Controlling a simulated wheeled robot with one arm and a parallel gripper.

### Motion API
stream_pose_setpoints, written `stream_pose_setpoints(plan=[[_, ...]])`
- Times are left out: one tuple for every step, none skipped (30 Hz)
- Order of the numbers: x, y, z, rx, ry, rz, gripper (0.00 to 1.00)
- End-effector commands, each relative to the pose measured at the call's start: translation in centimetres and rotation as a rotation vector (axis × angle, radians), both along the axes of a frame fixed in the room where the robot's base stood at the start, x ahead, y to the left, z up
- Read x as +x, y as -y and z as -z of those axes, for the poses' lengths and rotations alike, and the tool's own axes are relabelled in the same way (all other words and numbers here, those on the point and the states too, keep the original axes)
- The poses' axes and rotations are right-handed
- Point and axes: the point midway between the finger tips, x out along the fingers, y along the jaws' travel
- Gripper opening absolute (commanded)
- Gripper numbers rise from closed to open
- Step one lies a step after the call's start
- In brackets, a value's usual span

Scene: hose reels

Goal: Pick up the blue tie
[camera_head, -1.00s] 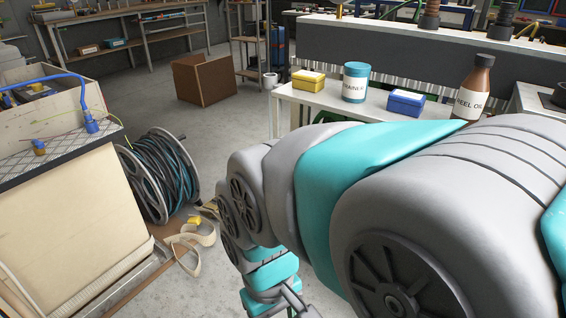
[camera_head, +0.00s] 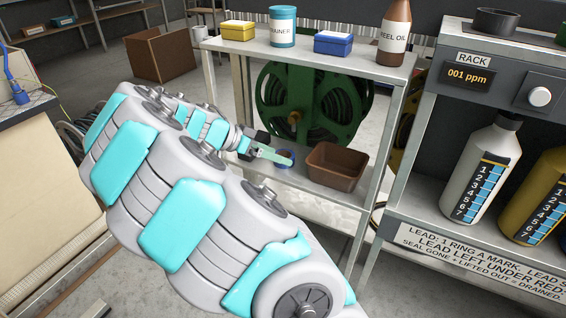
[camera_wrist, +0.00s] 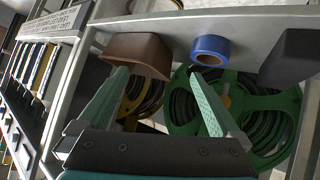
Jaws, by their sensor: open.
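A blue ring-shaped roll with a tan inside (camera_wrist: 211,44) is the only blue thing near my gripper; I cannot tell for sure that it is the tie. It sits on the lower shelf of the grey stand, beside a brown bin (camera_head: 335,167), which also shows in the wrist view (camera_wrist: 137,50). In the head view the roll (camera_head: 285,164) is partly hidden by my gripper (camera_head: 281,156). In the wrist view my gripper (camera_wrist: 158,74) is open and empty, its pale green fingers spread. The roll lies beyond the right finger, apart from it.
A yellow box (camera_head: 238,31), a labelled tin (camera_head: 283,27), a blue box (camera_head: 333,43) and a brown bottle (camera_head: 395,32) stand on the upper shelf above my gripper. A green reel (camera_head: 300,108) is behind. A rack (camera_head: 480,75) with bottles stands at right.

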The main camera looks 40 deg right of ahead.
Motion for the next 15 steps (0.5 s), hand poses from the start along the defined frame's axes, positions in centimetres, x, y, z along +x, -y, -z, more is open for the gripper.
stream_pose_setpoints(plan=[[1.8, 0.5, 1.6, -0.046, 0.032, 0.008, 1.0], [2.7, 0.7, 2.1, -0.071, 0.057, 0.012, 1.0], [3.8, 0.9, 2.8, -0.1, 0.084, 0.018, 1.0], [4.5, 1.0, 3.3, -0.117, 0.104, 0.021, 1.0], [5.1, 1.1, 3.7, -0.132, 0.122, 0.023, 1.0], [5.8, 1.1, 4.2, -0.147, 0.146, 0.023, 1.0], [6.2, 1.1, 4.4, -0.156, 0.158, 0.023, 1.0], [6.6, 1.1, 4.7, -0.165, 0.169, 0.024, 1.0], [6.9, 1.1, 4.9, -0.171, 0.178, 0.024, 1.0], [7.1, 1.1, 5.1, -0.174, 0.184, 0.025, 1.0], [7.2, 1.2, 5.2, -0.177, 0.188, 0.025, 1.0], [7.2, 1.4, 5.4, -0.179, 0.192, 0.027, 1.0], [7.2, 1.6, 5.5, -0.181, 0.193, 0.028, 1.0], [7.2, 1.8, 5.7, -0.181, 0.195, 0.029, 1.0], [7.1, 2.2, 5.8, -0.181, 0.196, 0.029, 1.0]])
